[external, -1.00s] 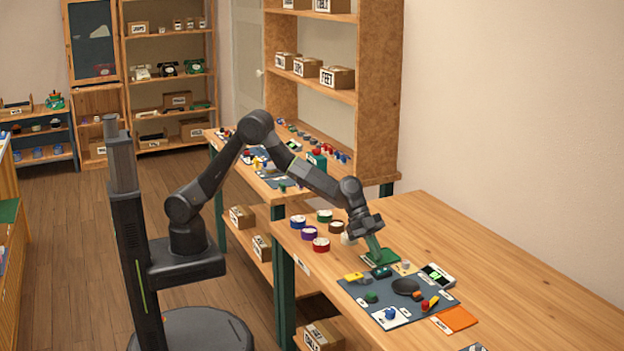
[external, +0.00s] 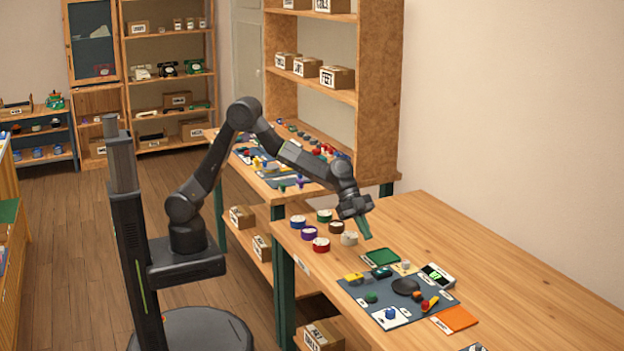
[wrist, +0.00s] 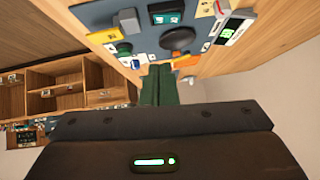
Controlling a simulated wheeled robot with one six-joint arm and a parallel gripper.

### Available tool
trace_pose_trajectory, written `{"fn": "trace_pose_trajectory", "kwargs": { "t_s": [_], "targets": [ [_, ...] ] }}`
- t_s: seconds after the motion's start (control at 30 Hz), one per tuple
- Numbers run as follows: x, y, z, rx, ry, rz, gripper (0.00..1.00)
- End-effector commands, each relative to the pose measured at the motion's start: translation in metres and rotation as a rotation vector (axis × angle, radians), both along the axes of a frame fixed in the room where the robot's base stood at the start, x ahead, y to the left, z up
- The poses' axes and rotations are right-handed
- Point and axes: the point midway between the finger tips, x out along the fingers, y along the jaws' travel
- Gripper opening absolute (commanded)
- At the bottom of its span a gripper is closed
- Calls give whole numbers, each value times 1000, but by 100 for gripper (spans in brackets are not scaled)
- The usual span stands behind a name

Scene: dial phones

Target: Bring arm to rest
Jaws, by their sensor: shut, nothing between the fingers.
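My gripper (external: 365,229) hangs above the wooden table (external: 480,250), with its green fingers pointing down and a little right. It is shut and holds nothing. It stands clear of the table, near the cream round container (external: 349,238) and up-left of the green tray (external: 382,256). In the wrist view the green fingers (wrist: 159,70) lie together, side by side.
A grey mat (external: 405,310) with small parts, a black round piece (external: 405,286), a device with a lit display (external: 437,275) and an orange pad (external: 455,319) lie on the table. Several round containers (external: 309,234) stand at its left end. The table's back right is clear.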

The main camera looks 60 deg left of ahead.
Motion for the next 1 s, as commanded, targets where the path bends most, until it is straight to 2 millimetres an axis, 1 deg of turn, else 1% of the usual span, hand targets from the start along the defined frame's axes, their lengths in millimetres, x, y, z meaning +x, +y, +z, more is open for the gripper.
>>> {"fn": "trace_pose_trajectory", "kwargs": {
  "t_s": [0.1,0.37,0.4,0.6,0.67,0.8,1.0],
  "targets": [
    [3,-16,-15,1,1,-1,0],
    [9,-48,-46,1,1,-1,0],
    [11,-45,-35,-1,-21,1,0],
    [21,-38,-28,2,-95,2,0],
    [20,-30,-24,1,-96,3,0],
    [17,-15,-9,1,-95,2,0],
    [14,-3,3,2,-92,2,0]
  ]
}}
